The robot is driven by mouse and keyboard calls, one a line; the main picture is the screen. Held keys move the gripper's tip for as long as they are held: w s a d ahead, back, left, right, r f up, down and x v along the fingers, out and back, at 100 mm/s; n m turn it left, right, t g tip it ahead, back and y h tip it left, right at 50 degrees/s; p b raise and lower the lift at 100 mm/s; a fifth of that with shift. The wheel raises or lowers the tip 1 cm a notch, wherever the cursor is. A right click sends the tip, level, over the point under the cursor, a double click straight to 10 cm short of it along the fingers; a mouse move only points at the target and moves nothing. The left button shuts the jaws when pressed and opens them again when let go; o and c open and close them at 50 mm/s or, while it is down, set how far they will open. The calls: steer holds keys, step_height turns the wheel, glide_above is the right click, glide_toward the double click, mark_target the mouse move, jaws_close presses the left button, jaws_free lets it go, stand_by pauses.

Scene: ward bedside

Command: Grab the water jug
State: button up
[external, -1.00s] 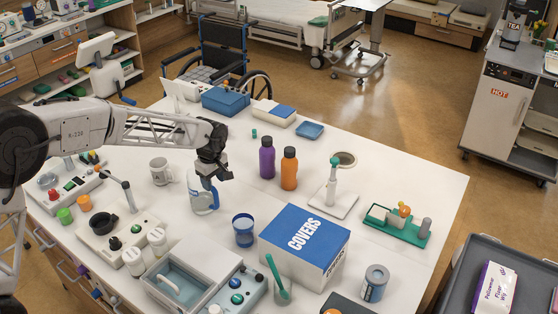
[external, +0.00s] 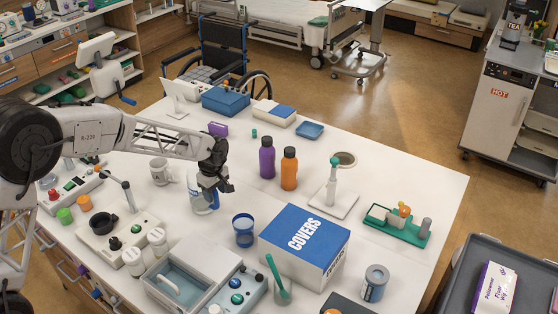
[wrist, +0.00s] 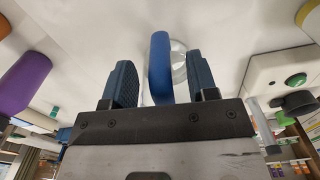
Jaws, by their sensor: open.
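The water jug (external: 203,203) is a clear, upright jug with some blue on it, standing on the white table left of the centre. My gripper (external: 221,188) is at the jug's upper right side and hides part of it. In the wrist view the jug's blue handle (wrist: 160,66) lies between the two open fingers of my gripper (wrist: 165,84). A gap shows on both sides of the handle. The clear jug body (wrist: 180,62) shows only partly behind the handle.
A blue cup (external: 243,231) stands close in front of the jug, and a grey mug (external: 160,171) stands to its left. Purple (external: 267,159) and orange (external: 289,170) bottles stand to the right. The COVERS box (external: 305,245) is front right.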

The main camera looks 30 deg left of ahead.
steer(key=shift+f, duration=1)
steer(key=shift+c, duration=0.4)
jaws_close()
